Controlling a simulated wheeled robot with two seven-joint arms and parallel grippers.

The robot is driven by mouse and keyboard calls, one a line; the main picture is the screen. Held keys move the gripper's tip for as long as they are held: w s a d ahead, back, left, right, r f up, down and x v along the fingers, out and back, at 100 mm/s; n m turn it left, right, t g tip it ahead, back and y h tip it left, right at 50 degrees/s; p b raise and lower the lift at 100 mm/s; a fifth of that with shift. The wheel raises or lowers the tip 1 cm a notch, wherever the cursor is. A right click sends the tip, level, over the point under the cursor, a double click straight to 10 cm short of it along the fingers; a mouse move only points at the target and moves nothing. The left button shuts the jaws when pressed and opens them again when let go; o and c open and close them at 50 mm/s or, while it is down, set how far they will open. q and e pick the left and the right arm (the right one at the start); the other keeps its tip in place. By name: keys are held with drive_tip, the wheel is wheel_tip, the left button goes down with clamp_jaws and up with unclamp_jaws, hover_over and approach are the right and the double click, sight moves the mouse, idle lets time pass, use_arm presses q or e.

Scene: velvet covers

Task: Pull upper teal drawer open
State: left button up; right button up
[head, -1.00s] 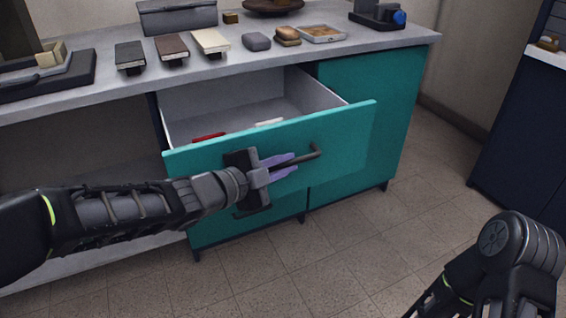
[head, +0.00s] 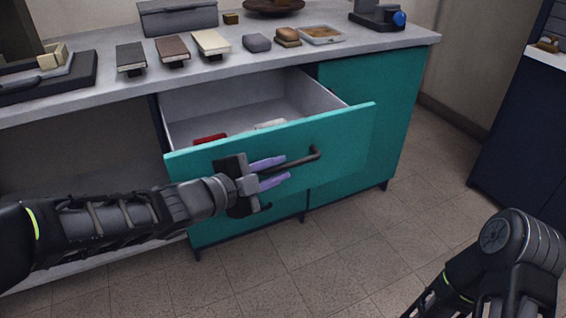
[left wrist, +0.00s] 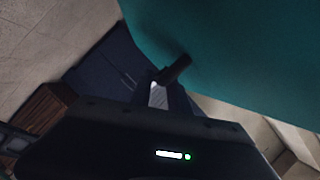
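The upper teal drawer (head: 345,133) stands pulled out from the cabinet, its inside showing. Its dark bar handle (head: 314,153) runs along the front. My left gripper (head: 271,173) is in front of it with its two purple fingers spread apart. The left part of the handle lies between or just behind the fingers; I cannot tell if they touch it. The left wrist view shows the teal front (left wrist: 230,50) and a dark bar end (left wrist: 175,70), likely the handle. My right arm is at the lower right; its gripper is out of view.
Inside the drawer lie a red item (head: 209,139) and a pale item (head: 270,124). The grey countertop (head: 200,72) above holds books, a stone-like block, a tray and a box. The tiled floor (head: 330,255) in front is clear.

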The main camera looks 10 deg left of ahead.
use_arm(q)
drive_tip(key=p+v, duration=0.1)
drive_tip(key=v, duration=0.3)
drive_tip(key=shift+a+r+p, duration=0.15)
drive_tip(key=shift+r+p, duration=0.05)
drive_tip(key=shift+p, duration=0.15)
drive_tip(key=shift+s+a, duration=0.25)
drive_tip(key=shift+s, duration=0.2)
drive_tip(key=shift+f, duration=0.1)
